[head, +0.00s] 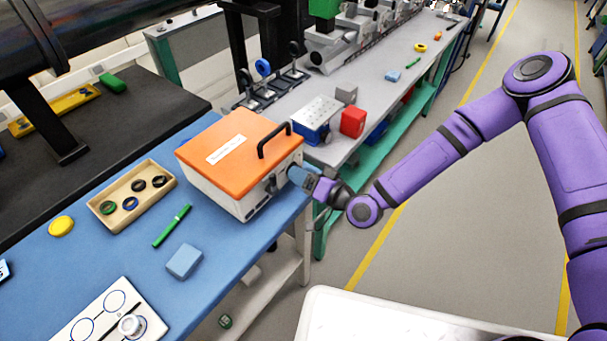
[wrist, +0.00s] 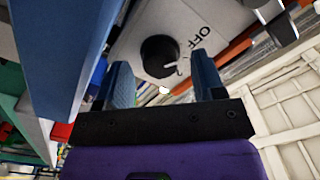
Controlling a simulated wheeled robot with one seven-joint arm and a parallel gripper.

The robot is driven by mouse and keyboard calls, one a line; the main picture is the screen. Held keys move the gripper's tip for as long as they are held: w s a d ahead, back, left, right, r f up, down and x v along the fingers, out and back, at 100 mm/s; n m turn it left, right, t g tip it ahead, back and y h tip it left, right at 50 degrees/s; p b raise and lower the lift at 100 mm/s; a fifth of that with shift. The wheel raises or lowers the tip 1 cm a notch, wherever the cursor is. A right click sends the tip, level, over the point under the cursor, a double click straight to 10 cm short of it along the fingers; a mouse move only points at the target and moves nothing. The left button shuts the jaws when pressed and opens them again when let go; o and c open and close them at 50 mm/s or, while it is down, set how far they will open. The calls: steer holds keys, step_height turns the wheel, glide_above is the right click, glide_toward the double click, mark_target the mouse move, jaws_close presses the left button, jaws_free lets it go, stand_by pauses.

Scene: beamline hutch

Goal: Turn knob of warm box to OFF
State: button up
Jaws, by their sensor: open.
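The warm box (head: 225,147) is a white box with an orange lid and a black handle, standing on the blue bench top. Its black round knob (wrist: 159,56) shows in the wrist view on a pale panel, with the word OFF printed to its upper right. A small white mark lies at the knob's lower right edge; I cannot tell its exact setting. My gripper (wrist: 165,78) is open, its two blue fingers on either side of the knob in that view and apparently not touching it.
A wooden tray (head: 118,212) with several rings, a green pen (head: 172,226) and a light blue block (head: 184,261) lie to the left. A red block (head: 353,121) stands behind. The floor at right is clear.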

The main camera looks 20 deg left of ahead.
steer(key=v, duration=1)
steer(key=shift+s+d, duration=0.15)
steer(key=shift+d, duration=0.2)
steer(key=w+d+r+n+g+h, duration=0.2)
steer(key=w+d+r+n+h, duration=0.3)
steer(key=w+d+h, duration=0.5)
steer(key=d+r+m+t+h, duration=0.15)
steer(key=d+r+h, duration=0.25)
steer(key=d+r, duration=0.9)
steer(key=s+d+r+m+h, duration=0.2)
steer(key=s+d+r, duration=0.25)
steer(key=r, duration=0.25)
steer(key=s+d+r+m+h, duration=0.1)
steer(key=s+d+r+m, duration=0.3)
steer(key=r, duration=0.4)
steer(key=s+d+r+m, duration=0.1)
steer(key=s+r, duration=0.2)
steer(key=s, duration=0.5)
steer(key=s+d+r+m+g, duration=0.1)
steer(key=s+r, duration=0.3)
steer(key=s, duration=0.3)
steer(key=shift+s+d, duration=0.2)
steer(key=shift+s, duration=0.2)
